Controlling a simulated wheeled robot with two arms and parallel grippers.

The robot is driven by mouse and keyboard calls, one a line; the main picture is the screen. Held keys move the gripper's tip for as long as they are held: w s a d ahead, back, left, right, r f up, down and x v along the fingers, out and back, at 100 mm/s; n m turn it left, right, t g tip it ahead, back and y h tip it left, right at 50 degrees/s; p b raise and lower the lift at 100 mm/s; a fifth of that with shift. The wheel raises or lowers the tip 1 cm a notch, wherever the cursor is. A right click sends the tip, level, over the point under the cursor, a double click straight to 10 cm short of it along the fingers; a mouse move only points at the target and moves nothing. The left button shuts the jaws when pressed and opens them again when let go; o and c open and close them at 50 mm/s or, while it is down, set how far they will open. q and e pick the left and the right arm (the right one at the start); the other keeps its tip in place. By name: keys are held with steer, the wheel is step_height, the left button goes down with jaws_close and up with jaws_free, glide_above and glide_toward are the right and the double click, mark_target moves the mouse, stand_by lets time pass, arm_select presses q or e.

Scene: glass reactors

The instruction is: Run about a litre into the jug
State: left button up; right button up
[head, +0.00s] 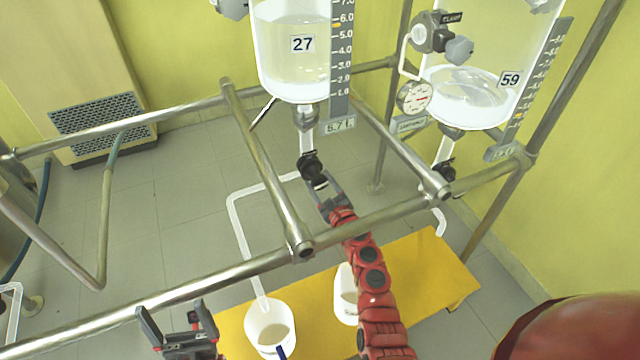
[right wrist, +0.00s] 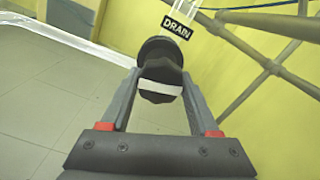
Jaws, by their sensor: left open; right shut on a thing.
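Glass reactor 27 (head: 290,75) hangs upper middle in the head view with clear liquid and a graduated scale (head: 341,60) beside it. My right gripper (head: 320,187) is shut on the black drain valve knob (head: 311,166) under it. The right wrist view shows this knob (right wrist: 160,75) between the fingers, below a DRAIN label (right wrist: 177,27). A clear hose (head: 238,225) runs from the valve down to a white jug (head: 256,318), which holds some pale liquid. My left gripper (head: 172,316) is open and empty, left of the jug. Whether liquid is flowing I cannot tell.
A second white container (head: 342,302), partly hidden by my right arm, stands on the yellow platform (head: 420,270). Reactor 59 (head: 468,95) with a gauge (head: 414,97) hangs at right. Steel rails (head: 180,292) cross in front of the reactors.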

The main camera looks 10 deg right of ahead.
steer(key=n+b, duration=0.2)
steer(key=n, duration=0.3)
steer(key=shift+d+n, duration=0.1)
steer(key=shift+n, duration=0.2)
steer(key=n+b, duration=0.3)
steer(key=n, duration=0.1)
steer(key=n+b, duration=0.3)
steer(key=n, duration=0.2)
steer(key=shift+n, duration=0.4)
steer(key=n+b, duration=0.1)
steer(key=n, duration=0.1)
steer(key=n+b, duration=0.1)
steer(key=n, duration=0.1)
steer(key=shift+r+n+b, duration=0.2)
steer(key=shift+n+b, duration=0.1)
steer(key=shift+b, duration=0.05)
steer(key=o, duration=1.4)
steer(key=shift+s, duration=0.1)
